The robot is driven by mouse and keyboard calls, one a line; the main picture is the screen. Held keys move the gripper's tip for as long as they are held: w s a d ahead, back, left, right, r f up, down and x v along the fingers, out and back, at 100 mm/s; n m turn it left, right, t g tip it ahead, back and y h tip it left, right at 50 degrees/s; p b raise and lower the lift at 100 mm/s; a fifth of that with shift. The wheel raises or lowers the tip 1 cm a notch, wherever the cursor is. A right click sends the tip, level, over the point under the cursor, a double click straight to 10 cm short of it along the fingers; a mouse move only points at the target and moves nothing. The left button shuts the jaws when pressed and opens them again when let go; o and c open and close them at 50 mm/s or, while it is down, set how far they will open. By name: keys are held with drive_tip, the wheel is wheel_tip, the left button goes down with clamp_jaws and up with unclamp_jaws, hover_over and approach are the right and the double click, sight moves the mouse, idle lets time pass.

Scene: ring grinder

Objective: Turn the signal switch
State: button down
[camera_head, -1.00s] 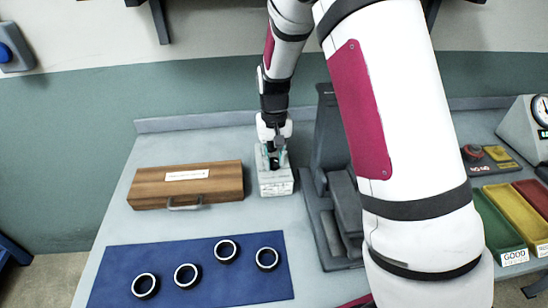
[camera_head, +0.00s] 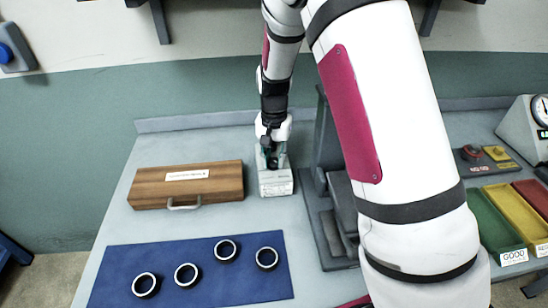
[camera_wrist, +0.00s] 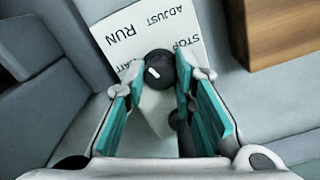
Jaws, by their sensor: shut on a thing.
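The signal switch is a pale box (camera_head: 275,188) on the bench with a round black knob on top. In the wrist view the black knob (camera_wrist: 160,66) has a short white mark, with labels on the panel (camera_wrist: 150,32) around it: RUN, ADJUST, STOP and one partly hidden word. My gripper (camera_wrist: 163,74) has its teal-padded fingers on both sides of the knob, shut on it. In the head view my gripper (camera_head: 271,158) is over the box and hides most of the knob.
A wooden case (camera_head: 225,182) stands left of the box, and a dark grey fixture (camera_head: 322,225) stands close on its right. A blue mat (camera_head: 110,262) with several black rings lies in front. Coloured trays (camera_head: 497,212) and a red button panel (camera_head: 472,153) are at the right.

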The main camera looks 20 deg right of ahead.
sight(274, 160)
drive_tip(key=c, duration=1.3)
unclamp_jaws()
drive_tip(key=shift+r, duration=0.15)
wheel_tip(274, 160, up, 12)
drive_tip(key=shift+f, duration=0.1)
drive_tip(key=s+r+n+t, duration=0.2)
drive_tip(key=s+r, duration=0.5)
drive_tip(key=s, duration=0.3)
drive_tip(key=s+r+n+t, duration=0.2)
drive_tip(key=s+r+n, duration=0.1)
drive_tip(key=s+r, duration=0.55)
drive_tip(key=shift+n+t, duration=0.6)
drive_tip(key=shift+n, duration=0.3)
drive_tip(key=s, duration=0.3)
drive_tip(key=s+f, duration=0.1)
drive_tip(key=s, duration=0.2)
drive_tip(key=s+f, duration=0.1)
drive_tip(key=s, duration=0.2)
drive_tip(key=shift+s, duration=0.35)
